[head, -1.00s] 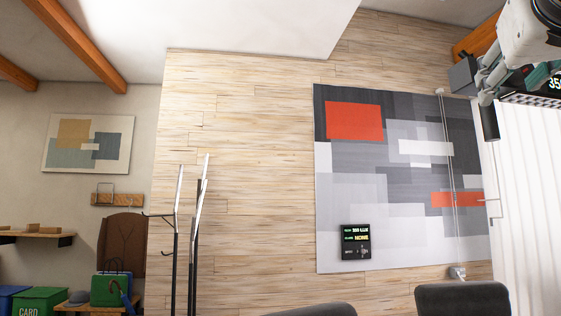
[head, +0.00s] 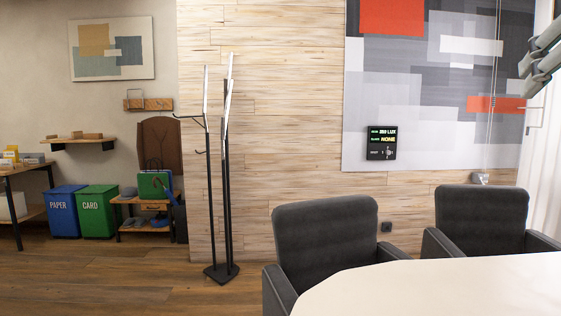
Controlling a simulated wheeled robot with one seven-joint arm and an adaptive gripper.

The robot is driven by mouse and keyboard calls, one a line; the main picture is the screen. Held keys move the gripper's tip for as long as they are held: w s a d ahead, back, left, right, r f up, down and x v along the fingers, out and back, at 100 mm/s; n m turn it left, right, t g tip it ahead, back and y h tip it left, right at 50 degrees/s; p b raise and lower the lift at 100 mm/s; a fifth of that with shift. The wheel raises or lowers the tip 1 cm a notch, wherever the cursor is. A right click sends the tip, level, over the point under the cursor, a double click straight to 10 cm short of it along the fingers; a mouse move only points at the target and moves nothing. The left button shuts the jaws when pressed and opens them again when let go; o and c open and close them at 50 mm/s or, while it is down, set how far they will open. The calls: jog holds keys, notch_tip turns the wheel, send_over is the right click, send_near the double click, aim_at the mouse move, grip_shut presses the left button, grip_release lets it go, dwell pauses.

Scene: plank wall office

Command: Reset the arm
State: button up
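My gripper (head: 540,62) shows only in part, at the upper right edge of the head view. Its grey jointed fingers point left and slightly down, in front of the wall panel and the white curtain or door. The rest of the gripper and my arm are cut off by the picture edge. I see no object between the fingers, but I cannot tell how far apart they are.
A white table (head: 450,285) fills the lower right, with two dark chairs (head: 330,240) (head: 480,215) behind it. A black coat stand (head: 226,190) stands left of centre. Blue (head: 66,212) and green bins (head: 98,212) stand far left. Wood floor between is clear.

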jog(key=s+a+f+n+g+y, duration=0.1)
jog(key=s+a+f+g+y, duration=0.15)
jog(key=f, duration=0.85)
jog(key=s+a+f+n+g+y, duration=0.15)
jog(key=a+f+g, duration=0.25)
jog(key=f, duration=0.8)
jog(key=s+a+f+n+g+y, duration=0.1)
jog(key=s+a+f+g, duration=0.1)
jog(key=s+f, duration=0.4)
jog(key=s+a+f+n+g+y, duration=0.1)
jog(key=s+a+f+g, duration=0.25)
jog(key=f, duration=0.35)
notch_tip(320, 180, up, 21)
jog(key=s+t+p, duration=0.1)
jog(key=t+p, duration=0.2)
jog(key=p, duration=1.7)
jog(key=shift+s+d+t, duration=0.15)
jog(key=shift+s+t, duration=0.1)
jog(key=shift+t, duration=0.05)
